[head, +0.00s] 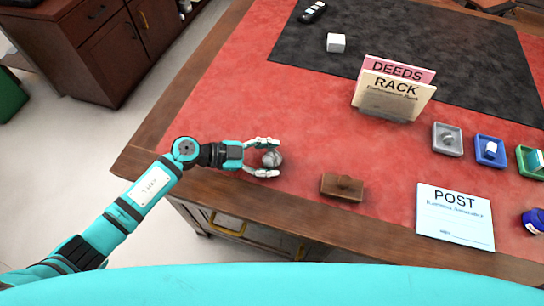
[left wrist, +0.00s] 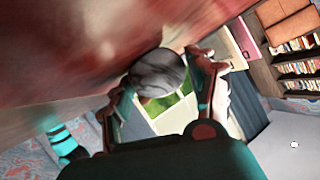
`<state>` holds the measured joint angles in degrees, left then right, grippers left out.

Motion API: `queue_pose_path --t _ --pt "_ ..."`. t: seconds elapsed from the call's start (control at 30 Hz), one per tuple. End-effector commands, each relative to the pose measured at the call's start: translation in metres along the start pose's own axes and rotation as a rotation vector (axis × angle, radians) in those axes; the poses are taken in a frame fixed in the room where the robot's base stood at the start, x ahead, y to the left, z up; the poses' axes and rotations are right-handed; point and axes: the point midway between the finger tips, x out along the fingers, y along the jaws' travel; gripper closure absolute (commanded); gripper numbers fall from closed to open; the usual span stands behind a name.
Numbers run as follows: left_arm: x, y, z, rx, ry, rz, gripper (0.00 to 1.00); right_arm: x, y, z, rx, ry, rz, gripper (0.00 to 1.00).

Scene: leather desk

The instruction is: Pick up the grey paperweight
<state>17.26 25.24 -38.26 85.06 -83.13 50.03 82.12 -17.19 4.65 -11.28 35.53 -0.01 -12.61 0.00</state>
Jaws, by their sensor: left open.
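The grey paperweight (head: 272,159) is a round, ball-like thing on the red leather of the desk near its left front edge. My left gripper (head: 268,158) is open, with one finger on the far side of the paperweight and one on the near side. In the left wrist view, the paperweight (left wrist: 158,74) shows between the two fingers of the left gripper (left wrist: 162,85). Whether either finger touches it, I cannot tell. My right gripper is not in view.
A brown wooden block (head: 343,187) lies right of the paperweight. Further right are a POST sheet (head: 455,217) and small grey (head: 447,140), blue (head: 491,151) and green trays. A rack with DEEDS and RACK cards (head: 393,90) stands behind. The red leather left of the rack is clear.

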Motion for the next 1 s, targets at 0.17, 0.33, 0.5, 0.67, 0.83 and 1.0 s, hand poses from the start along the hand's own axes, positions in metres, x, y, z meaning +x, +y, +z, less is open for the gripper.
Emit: queue_pose_path --t 0.17,0.33,0.5,0.67,0.83,1.0 --pt "0.0 0.0 0.0 0.001 0.0 0.0 0.42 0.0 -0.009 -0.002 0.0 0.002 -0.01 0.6" --pt "0.0 0.0 0.0 0.001 0.0 0.0 0.62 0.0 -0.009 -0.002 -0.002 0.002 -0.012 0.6" --pt "0.0 0.0 0.0 0.001 0.0 0.0 0.85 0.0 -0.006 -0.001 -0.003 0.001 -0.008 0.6" --pt "0.0 -0.001 -0.001 0.001 0.001 -0.001 0.86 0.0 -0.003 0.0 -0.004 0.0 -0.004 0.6" --pt "-0.002 -0.002 -0.003 0.003 0.001 -0.001 0.86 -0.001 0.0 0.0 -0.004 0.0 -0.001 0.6" --pt "-0.007 -0.006 -0.016 0.005 0.001 0.0 0.86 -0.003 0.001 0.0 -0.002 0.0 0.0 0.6"
